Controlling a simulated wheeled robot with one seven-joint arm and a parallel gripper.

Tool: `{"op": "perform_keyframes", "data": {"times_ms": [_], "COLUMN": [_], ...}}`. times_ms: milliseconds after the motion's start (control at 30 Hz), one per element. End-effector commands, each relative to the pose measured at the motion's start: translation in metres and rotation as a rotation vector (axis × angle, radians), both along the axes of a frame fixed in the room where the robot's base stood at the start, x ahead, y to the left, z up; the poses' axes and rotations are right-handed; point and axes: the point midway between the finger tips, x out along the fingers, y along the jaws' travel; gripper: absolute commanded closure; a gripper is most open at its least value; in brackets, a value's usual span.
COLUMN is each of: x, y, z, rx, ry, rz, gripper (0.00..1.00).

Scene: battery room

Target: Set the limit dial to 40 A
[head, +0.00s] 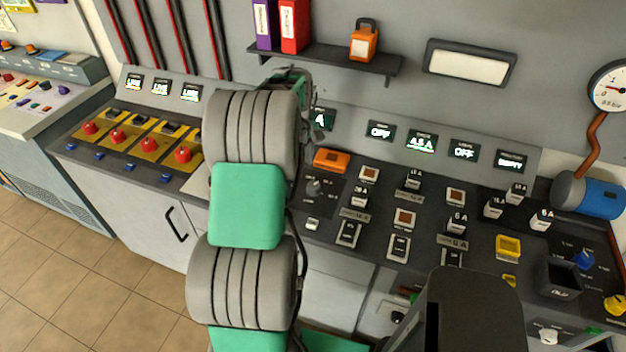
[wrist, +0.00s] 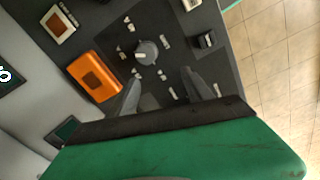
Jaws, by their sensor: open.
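The limit dial (wrist: 147,52) is a round grey knob on the dark panel, ringed by small pale labels too blurred to read. In the head view the dial (head: 314,188) sits just right of my arm, below an orange block. My gripper (wrist: 160,84) is open and empty in the wrist view. Its two grey fingers point toward the dial, and the knob appears beyond the fingertips, with no visible contact. A display (head: 322,119) showing "A" is partly covered by my arm.
The orange block (wrist: 95,77) lies close to the left finger; it also shows in the head view (head: 331,160). A small dark switch (wrist: 204,40) stands to the right. Several switches and labelled plugs crowd the panel. A shelf (head: 340,61) with binders and an orange padlock hangs above.

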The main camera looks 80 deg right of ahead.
Motion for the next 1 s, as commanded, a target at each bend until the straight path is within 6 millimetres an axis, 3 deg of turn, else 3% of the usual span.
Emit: {"op": "perform_keyframes", "data": {"times_ms": [33, 133, 600, 867, 1000], "x": [-0.019, -0.034, -0.034, -0.034, -0.034], "y": [-0.008, -0.014, -0.016, -0.016, -0.016], "z": [-0.005, -0.014, -0.084, -0.088, -0.088], "rx": [0.007, 0.014, 0.01, 0.009, 0.009], "ry": [0.002, 0.003, 0.004, 0.003, 0.003], "rz": [-0.014, -0.018, -0.021, -0.021, -0.021], "gripper": [0.41, 0.41, 0.41, 0.41, 0.53]}}
